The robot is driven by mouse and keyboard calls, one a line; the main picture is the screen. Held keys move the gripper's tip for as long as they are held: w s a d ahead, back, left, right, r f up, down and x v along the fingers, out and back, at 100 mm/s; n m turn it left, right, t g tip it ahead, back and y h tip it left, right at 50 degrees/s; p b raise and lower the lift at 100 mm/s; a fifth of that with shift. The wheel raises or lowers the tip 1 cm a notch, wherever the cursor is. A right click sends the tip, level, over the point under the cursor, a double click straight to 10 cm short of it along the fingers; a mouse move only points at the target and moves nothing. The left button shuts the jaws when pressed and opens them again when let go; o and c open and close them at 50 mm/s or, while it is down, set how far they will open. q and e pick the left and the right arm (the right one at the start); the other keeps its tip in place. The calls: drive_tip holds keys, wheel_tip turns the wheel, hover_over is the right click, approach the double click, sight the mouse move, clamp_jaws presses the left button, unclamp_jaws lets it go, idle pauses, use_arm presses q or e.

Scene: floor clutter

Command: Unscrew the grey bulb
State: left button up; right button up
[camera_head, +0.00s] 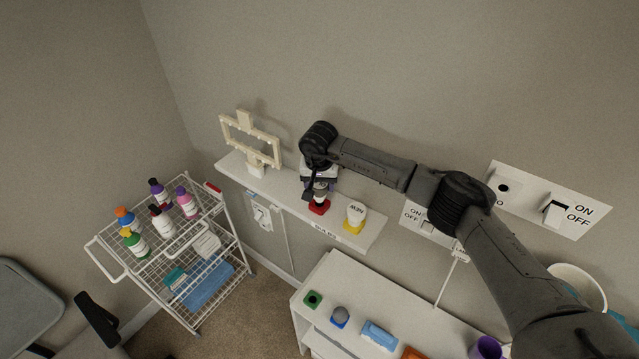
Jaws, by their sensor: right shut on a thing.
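My right gripper (319,194) reaches in from the right and points down over a red base (320,208) on the wall shelf. It is shut on a small bulb at that base. The fingers hide most of this bulb, so its colour and how it sits in the base are hard to tell. A rounded grey bulb-like thing (340,313) sits on a blue base on the low white cabinet, apart from the gripper. My left gripper is not in view.
A pale bulb marked NEW (356,212) stands on a yellow base right of the gripper. A cream frame (250,142) stands on the shelf (236,169) to the left. Wall switches (550,207) are at right. A wire cart (166,246) with bottles stands at left.

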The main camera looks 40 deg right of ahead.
drive_tip(key=shift+f+b, duration=0.6)
drive_tip(key=shift+f, duration=0.2)
drive_tip(key=shift+f+b, duration=0.45)
drive_tip(key=shift+f, duration=0.15)
drive_tip(key=o, duration=0.7)
drive_tip(key=shift+r, duration=0.5)
wheel_tip(320, 180, up, 13)
drive_tip(key=s+a+b, duration=0.1)
drive_tip(key=b, duration=0.1)
drive_tip(key=shift+f, duration=0.15)
drive_tip(key=shift+s+a, duration=0.1)
